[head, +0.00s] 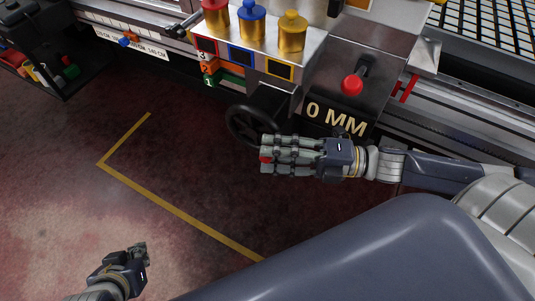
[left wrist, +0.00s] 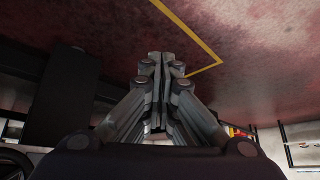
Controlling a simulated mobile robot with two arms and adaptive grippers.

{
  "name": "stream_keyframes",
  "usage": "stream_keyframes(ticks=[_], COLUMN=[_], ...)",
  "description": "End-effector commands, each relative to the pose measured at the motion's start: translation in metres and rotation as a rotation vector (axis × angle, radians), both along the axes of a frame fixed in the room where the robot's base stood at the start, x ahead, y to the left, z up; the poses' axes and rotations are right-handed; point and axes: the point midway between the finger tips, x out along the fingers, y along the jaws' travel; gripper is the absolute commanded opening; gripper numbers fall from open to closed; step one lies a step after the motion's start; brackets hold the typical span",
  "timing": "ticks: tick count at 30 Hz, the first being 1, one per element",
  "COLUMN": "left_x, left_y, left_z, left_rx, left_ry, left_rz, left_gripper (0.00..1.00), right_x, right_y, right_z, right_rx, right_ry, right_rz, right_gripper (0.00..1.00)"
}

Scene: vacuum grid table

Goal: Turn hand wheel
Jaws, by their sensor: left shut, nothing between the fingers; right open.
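The black hand wheel (head: 232,130) is on the front of the machine, below the coloured knobs, in the head view. Its lower right part is hidden behind my right gripper (head: 267,154). My right gripper is open, with its fingers pointing left across the wheel's lower right side. A small red piece (head: 265,159) shows at its fingertips; I cannot tell whether the fingers touch it or the wheel. My left gripper (head: 142,249) is shut and empty, low at the left over the floor, well away from the wheel. Its closed fingers also show in the left wrist view (left wrist: 158,75).
A "0 MM" label (head: 336,119) and a red-knobbed lever (head: 352,85) are right of the wheel. Red, blue and yellow knobs (head: 252,25) stand above. A dark cart (head: 45,60) is at the upper left. The floor with yellow lines (head: 180,212) is clear.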

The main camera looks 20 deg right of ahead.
Motion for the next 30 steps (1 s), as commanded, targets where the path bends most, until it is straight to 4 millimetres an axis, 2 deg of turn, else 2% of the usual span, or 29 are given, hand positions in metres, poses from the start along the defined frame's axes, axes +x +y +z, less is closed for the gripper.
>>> stream_keyframes(ticks=[3,7,18,19,24,30], left_x=[0.016,0.026,0.031,0.031,0.031,0.031], left_y=[-0.005,-0.009,-0.011,-0.011,-0.011,-0.011], left_z=[0.007,0.013,0.018,0.018,0.018,0.018], left_rx=[-0.017,-0.028,-0.034,-0.034,-0.034,-0.034], left_ry=[-0.077,-0.131,-0.159,-0.159,-0.158,-0.157], left_rz=[-0.006,-0.01,-0.013,-0.013,-0.013,-0.012], left_gripper=[0.0,0.0,0.0,0.0,0.0,0.0], right_x=[0.005,0.007,0.008,0.008,0.008,0.008], right_y=[0.007,0.012,0.014,0.014,0.014,0.014], right_z=[0.0,0.0,0.001,0.001,0.0,0.001], right_rx=[0.001,0.001,0.0,0.0,0.0,0.0], right_ry=[-0.002,0.0,0.001,0.001,0.001,0.002], right_rz=[0.0,-0.001,-0.001,-0.001,-0.001,-0.001], right_gripper=[0.4,0.4,0.4,0.38,0.0,0.0])
